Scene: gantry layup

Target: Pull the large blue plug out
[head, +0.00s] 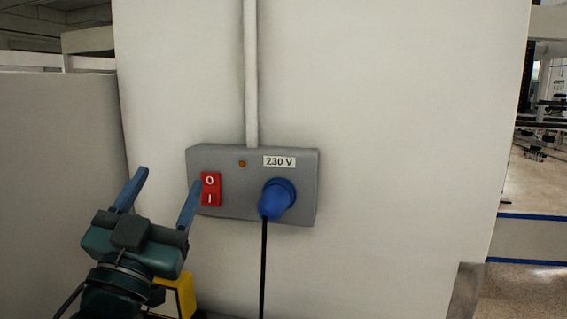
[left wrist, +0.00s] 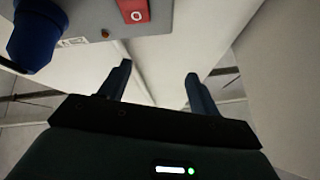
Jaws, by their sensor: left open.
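The large blue plug (head: 277,198) sits in the right part of a grey socket box (head: 235,163) on a pale wall. A black cable hangs straight down from it. My left gripper (head: 168,186) is open and empty, left of the plug, with its right finger close to the red switch (head: 210,189); I cannot tell whether it touches. In the left wrist view the plug (left wrist: 37,35) is at the upper left, apart from the two open fingers (left wrist: 156,82). My right gripper is not in view.
The box bears a "230 V" label (head: 279,162) and a small orange lamp (head: 242,164). A white conduit (head: 251,75) runs up the wall from the box. The wall right of the box is clear. A grey panel (head: 60,165) stands at the left.

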